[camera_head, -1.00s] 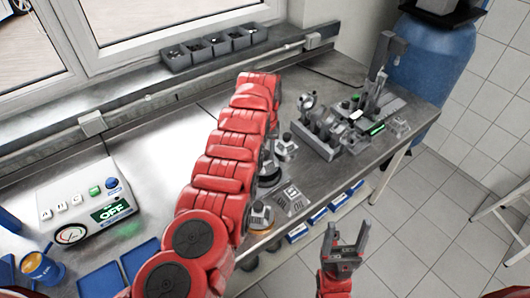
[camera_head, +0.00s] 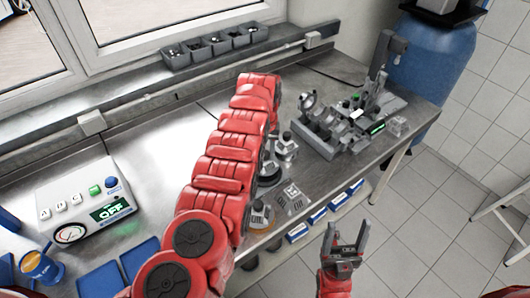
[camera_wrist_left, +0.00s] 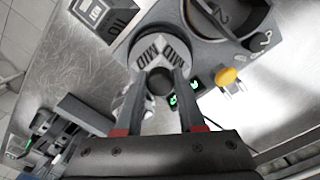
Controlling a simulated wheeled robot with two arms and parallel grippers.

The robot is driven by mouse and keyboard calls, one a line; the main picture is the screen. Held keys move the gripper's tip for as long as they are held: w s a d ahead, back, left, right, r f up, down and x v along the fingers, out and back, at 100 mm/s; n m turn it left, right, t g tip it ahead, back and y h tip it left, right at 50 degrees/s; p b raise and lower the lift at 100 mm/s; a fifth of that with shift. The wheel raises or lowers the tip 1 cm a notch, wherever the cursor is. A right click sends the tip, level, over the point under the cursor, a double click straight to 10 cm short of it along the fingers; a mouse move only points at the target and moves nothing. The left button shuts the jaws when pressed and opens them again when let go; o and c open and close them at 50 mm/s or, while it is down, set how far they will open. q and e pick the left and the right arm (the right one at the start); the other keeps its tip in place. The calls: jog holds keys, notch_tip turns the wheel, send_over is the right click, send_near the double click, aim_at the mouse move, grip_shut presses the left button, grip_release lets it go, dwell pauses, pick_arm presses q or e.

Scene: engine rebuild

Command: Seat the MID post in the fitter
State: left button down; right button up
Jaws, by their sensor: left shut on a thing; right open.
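In the left wrist view, my left gripper (camera_wrist_left: 161,76) is shut on the dark knob of the MID post (camera_wrist_left: 158,50), a pale round piece marked MID on two faces. A grey housing with a round opening and numbers (camera_wrist_left: 192,40), perhaps the fitter, lies right beside the post. I cannot tell whether the post is inside a seat or only resting there. In the head view my red left arm hides its own gripper and the post. My right gripper (camera_head: 346,240) is open and empty, in front of the bench.
A yellow button (camera_wrist_left: 228,76) and green-lit display (camera_wrist_left: 185,98) lie close to the left fingers. A grey rack (camera_head: 330,128) stands right of the arm. A control box (camera_head: 88,202) reads OFF at left. A marked block (camera_wrist_left: 104,16) lies beside the post.

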pick_arm(q)
jog(key=shift+f, duration=0.3)
dwell(0.5)
jog(key=shift+c, duration=0.2)
grip_release()
dwell(0.6)
jog(key=shift+r+p, duration=1.15)
jog(key=shift+r, duration=0.95)
jog(key=shift+r+p, duration=0.35)
jog(key=shift+r, duration=0.7)
jog(key=shift+s+f, duration=0.1)
